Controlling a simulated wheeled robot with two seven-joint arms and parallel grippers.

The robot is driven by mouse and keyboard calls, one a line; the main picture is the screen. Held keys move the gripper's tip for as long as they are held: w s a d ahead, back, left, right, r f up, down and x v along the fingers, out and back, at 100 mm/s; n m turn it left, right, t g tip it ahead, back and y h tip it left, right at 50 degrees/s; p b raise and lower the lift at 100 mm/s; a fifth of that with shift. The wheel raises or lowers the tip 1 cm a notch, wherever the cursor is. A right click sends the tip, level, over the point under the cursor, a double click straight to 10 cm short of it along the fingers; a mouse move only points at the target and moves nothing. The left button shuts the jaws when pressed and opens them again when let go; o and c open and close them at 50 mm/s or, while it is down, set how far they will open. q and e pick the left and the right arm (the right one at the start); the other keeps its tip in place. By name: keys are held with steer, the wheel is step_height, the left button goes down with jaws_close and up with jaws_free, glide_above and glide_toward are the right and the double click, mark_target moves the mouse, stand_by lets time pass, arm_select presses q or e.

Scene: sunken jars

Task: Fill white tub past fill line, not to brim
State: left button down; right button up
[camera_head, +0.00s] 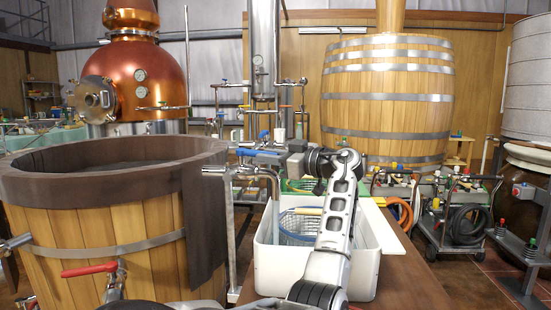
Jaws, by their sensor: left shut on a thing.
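The white tub (366,275) stands on the brown table in the lower middle, partly covered by my left arm. A blue mesh basket (297,224) sits in it. The fill line and any water level are not visible. A metal tap (275,188) with a down-turned spout reaches over the tub's left side; I cannot tell whether water runs. My left gripper (274,158) is at the tap's top, shut on its blue lever (256,153); the fingertips are small and hard to make out. My right gripper is not in view.
A large wooden vat (108,240) with a dark rim and a red-handled valve (89,270) stands close on the left. A green crate (299,186) lies behind the basket. Hose carts (459,215) stand at right. The table (405,275) is bare right of the tub.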

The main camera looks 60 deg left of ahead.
arm_select(q)
steer(key=c, duration=1.3)
jaws_free()
steer(key=shift+s, duration=0.1)
steer(key=v, duration=1.6)
